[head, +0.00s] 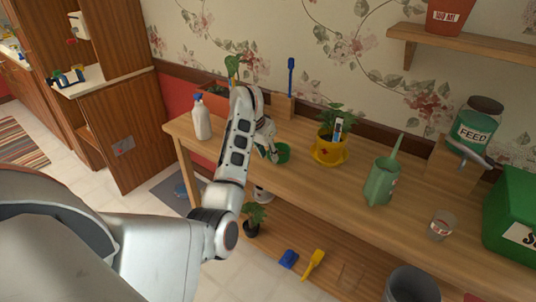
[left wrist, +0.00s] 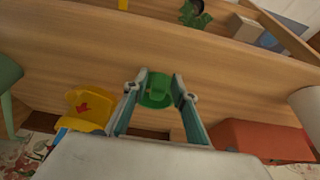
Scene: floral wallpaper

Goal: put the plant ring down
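A small round green ring- or cup-like thing (head: 281,153), which I take to be the plant ring, is at the middle of the wooden bench, left of the yellow pot. In the left wrist view the green thing (left wrist: 156,99) shows between my fingertips. My left gripper (head: 269,151) points down at it from above. Its two fingers (left wrist: 159,82) stand apart, one at each side of the green thing. I cannot tell whether they press on it, or whether it touches the bench top. My right gripper does not show.
A yellow pot (head: 328,155) with a plant stands close right, then a green watering can (head: 381,182) and a glass (head: 440,225). A white spray bottle (head: 201,119) and a red planter (left wrist: 262,140) are left. Bare bench top (head: 310,185) lies in front.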

